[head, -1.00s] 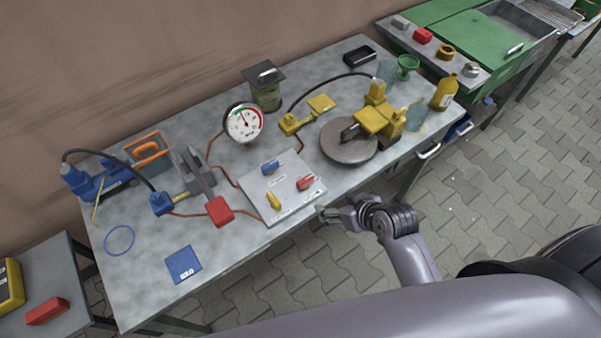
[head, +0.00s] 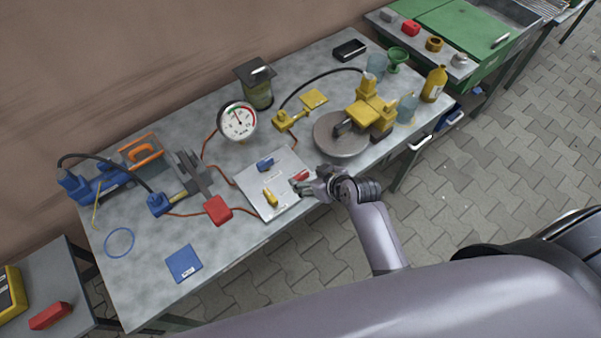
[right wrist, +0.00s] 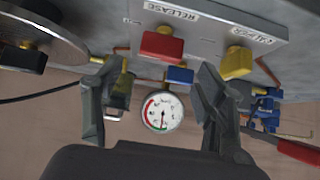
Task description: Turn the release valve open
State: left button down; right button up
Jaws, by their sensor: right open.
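The release valve is the red handle (head: 300,175) on the grey valve panel (head: 270,209), at the panel's right side. In the right wrist view the red handle (right wrist: 162,43) sits under a label reading RELEASE, and the panel looks turned over. My right gripper (head: 303,187) is at the panel's right edge, close beside the red handle and partly covering it. In the right wrist view the right gripper (right wrist: 155,95) is open, its fingers apart and empty, with the red handle ahead between their lines. Contact is not visible. My left gripper is not in view.
A yellow handle (head: 270,198) and a blue handle (head: 265,164) share the panel. A pressure gauge (head: 238,121) stands behind it. A round grey disc (head: 335,145) and yellow pump parts lie close to the right. The bench's front left is mostly clear around a blue pad (head: 184,263).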

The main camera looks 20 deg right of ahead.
aim_at(301, 175)
jog(key=shift+x, duration=3)
jog(key=shift+c, duration=0.2)
jog(key=c, duration=1.1)
